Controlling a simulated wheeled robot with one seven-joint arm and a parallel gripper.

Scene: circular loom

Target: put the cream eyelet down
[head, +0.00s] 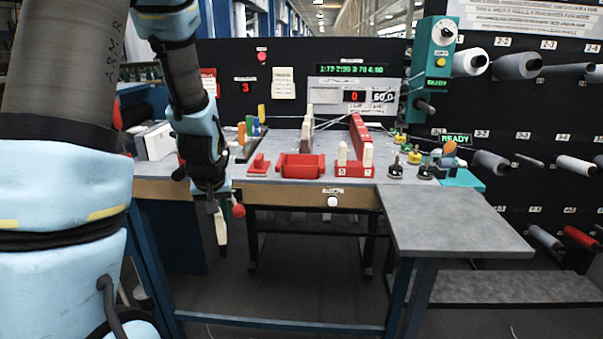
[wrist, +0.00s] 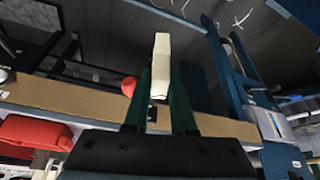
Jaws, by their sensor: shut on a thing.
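The cream eyelet (head: 221,229) is a slim pale piece that hangs point-down below my gripper (head: 214,200) in the head view. It is in front of the table's front edge, over open floor and lower than the tabletop. In the wrist view the cream eyelet (wrist: 161,62) sticks out between the two dark fingers of my gripper (wrist: 161,92), which is shut on it.
A red open tray (head: 300,174) sits near the table's front edge, and the wrist view shows a red object (wrist: 35,132) at left. A red ball (head: 239,211) is close beside my gripper. A grey side table (head: 460,220) at right is mostly clear.

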